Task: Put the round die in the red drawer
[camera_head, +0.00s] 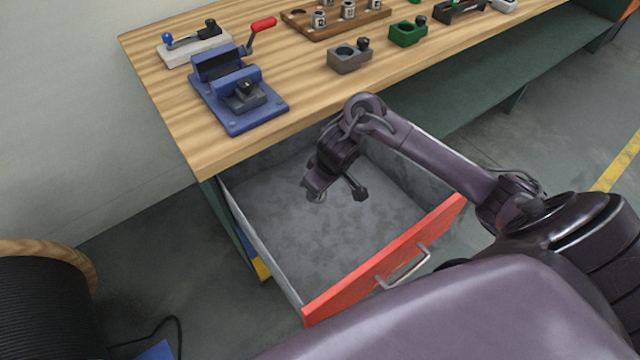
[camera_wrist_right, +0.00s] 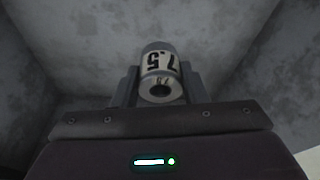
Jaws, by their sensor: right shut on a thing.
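The red drawer (camera_head: 390,262) is pulled open below the workbench, and its grey inside looks empty. My right gripper (camera_head: 318,194) is inside the drawer's outline, over its floor. In the right wrist view, my right gripper (camera_wrist_right: 160,88) is shut on the round die (camera_wrist_right: 159,68), a small metal cylinder with a white label reading 7.5 and a hole in its end. In the head view only a bit of the die shows at the fingertips. How high it is above the drawer floor is hard to tell. My left gripper is not in view.
The wooden workbench (camera_head: 165,110) carries a blue vise (camera_head: 235,95) with a red handle, a grey holder (camera_head: 348,58), a green holder (camera_head: 407,33) and a wooden rack (camera_head: 335,22) of dies. A cable spool (camera_head: 45,290) stands at lower left.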

